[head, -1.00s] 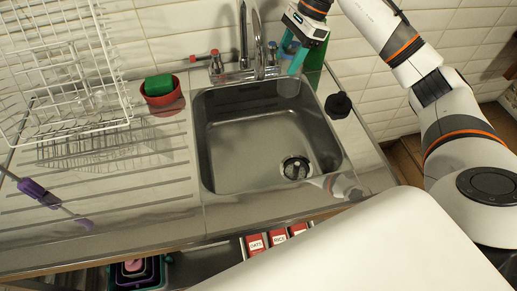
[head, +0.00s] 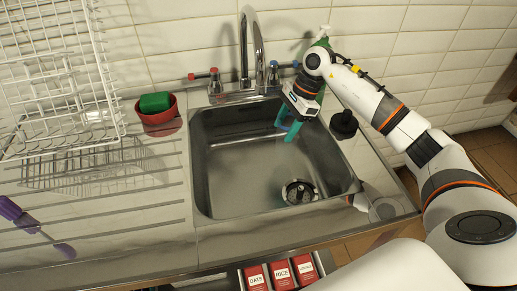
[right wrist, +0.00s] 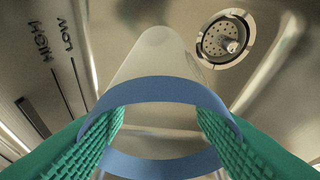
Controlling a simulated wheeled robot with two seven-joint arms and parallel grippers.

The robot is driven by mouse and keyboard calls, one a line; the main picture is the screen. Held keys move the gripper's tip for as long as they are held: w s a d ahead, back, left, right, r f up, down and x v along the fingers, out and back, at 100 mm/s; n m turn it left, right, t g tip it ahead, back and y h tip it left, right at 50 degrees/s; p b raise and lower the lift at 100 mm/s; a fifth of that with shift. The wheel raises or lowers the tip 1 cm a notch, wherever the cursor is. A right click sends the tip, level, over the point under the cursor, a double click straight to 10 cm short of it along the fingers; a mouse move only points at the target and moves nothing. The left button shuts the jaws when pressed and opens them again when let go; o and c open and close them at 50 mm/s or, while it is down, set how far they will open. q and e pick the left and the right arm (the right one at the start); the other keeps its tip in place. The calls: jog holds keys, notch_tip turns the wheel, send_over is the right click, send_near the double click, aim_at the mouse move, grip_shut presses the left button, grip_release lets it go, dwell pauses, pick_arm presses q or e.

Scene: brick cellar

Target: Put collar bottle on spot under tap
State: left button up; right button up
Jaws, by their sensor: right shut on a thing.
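The collar bottle shows in the right wrist view as a clear, pale body (right wrist: 155,60) with a blue collar (right wrist: 165,90) around it. My right gripper (head: 288,130), with teal fingers, is shut on it at the collar, with one ridged pad on each side. In the head view the gripper hangs over the back right part of the sink basin (head: 225,165); the bottle is hard to make out there. The chrome tap (head: 245,40) stands behind the basin, left of the gripper. No marked spot shows in the basin. My left gripper is out of view.
The drain (head: 299,192) is in the basin floor. A black knob-like object (head: 343,125) stands right of the basin, a green bottle (head: 323,33) behind my arm. A red bowl (head: 158,121) with a green sponge and a white dish rack (head: 55,75) are left. The basin is otherwise empty.

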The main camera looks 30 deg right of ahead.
aim_at(278, 149)
notch_tip(278, 149, down, 4)
jog(key=shift+f, duration=0.1)
jog(key=a+f+p, duration=0.1)
jog(key=a+p, duration=0.1)
jog(key=a, duration=0.6)
jog(key=shift+w+f+p, duration=0.25)
jog(key=shift+w+p, duration=0.15)
jog(key=shift+f, duration=0.15)
jog(key=o, duration=1.3)
